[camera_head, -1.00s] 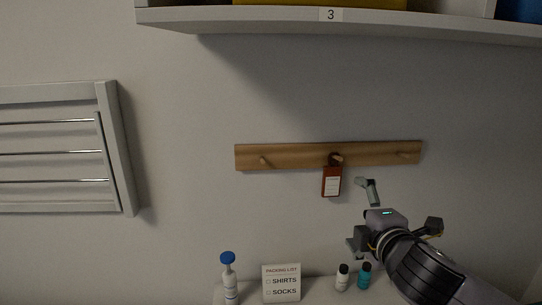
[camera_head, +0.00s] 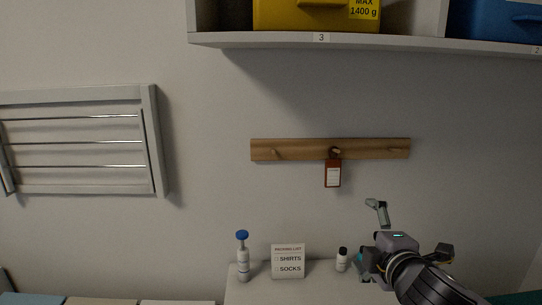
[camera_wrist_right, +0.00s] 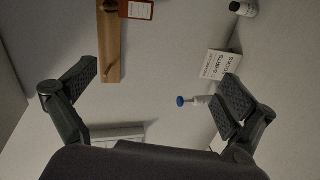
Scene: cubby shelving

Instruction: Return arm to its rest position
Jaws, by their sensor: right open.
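My right gripper (camera_head: 370,240) is at the lower right in the head view, in front of the wall and above the small shelf. It is open and empty; its spread fingers also show in the right wrist view (camera_wrist_right: 155,95). A reddish-brown tag (camera_head: 333,174) hangs from the middle peg of a wooden peg rail (camera_head: 290,149), left of and above my right gripper and apart from it. The tag also shows at the top of the right wrist view (camera_wrist_right: 138,9). My left gripper is not in view.
A shelf top (camera_head: 315,290) below holds a blue-capped bottle (camera_head: 243,262), a packing list card (camera_head: 288,262) and a small black-capped bottle (camera_head: 342,262). Above is a cubby shelf (camera_head: 400,44) with yellow and blue bins. A drying rack (camera_head: 155,140) is at left.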

